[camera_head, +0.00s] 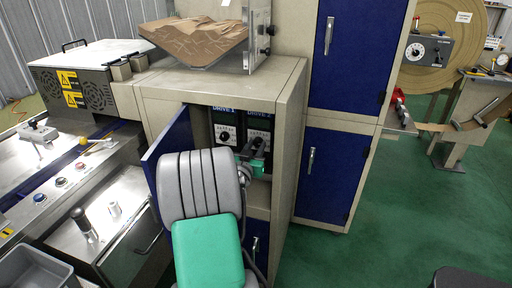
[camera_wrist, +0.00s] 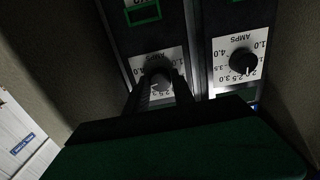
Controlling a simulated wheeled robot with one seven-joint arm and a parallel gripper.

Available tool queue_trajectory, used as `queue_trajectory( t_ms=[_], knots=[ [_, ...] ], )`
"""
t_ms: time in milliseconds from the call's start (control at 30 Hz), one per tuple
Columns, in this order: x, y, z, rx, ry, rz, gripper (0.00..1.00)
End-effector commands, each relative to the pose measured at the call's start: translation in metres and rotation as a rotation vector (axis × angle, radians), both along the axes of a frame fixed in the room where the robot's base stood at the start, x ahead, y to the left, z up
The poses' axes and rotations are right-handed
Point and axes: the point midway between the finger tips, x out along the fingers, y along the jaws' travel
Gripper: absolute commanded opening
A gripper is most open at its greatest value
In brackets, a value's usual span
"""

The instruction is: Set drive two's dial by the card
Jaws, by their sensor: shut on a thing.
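Drive two's panel (camera_head: 259,125) stands in the open cabinet, under a DRIVE 2 label, to the right of drive one's panel (camera_head: 224,118). My gripper (camera_head: 256,151) reaches in front of drive two's panel and hides its dial in the head view. In the wrist view, with its lettering upside down, my gripper (camera_wrist: 160,88) is shut on drive two's dial (camera_wrist: 160,76), on a white AMPS scale. The fingers hide its pointer and part of the scale. Drive one's dial (camera_wrist: 243,64) is beside it, pointing near 2.5 to 2.0. I cannot make out the card for certain.
The blue cabinet door (camera_head: 167,145) stands open left of my arm. A tray of brown material (camera_head: 198,42) sits on top.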

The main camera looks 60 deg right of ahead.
Motion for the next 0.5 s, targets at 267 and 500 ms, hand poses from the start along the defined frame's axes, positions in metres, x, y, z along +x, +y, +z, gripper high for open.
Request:
queue_trajectory(
  t_ms=[267,500],
  knots=[
    [0.0006,0.0003,-0.0001,-0.001,0.005,0.001,0.00],
    [0.0006,0.0003,-0.0001,-0.010,0.064,0.001,0.00]
  ],
)
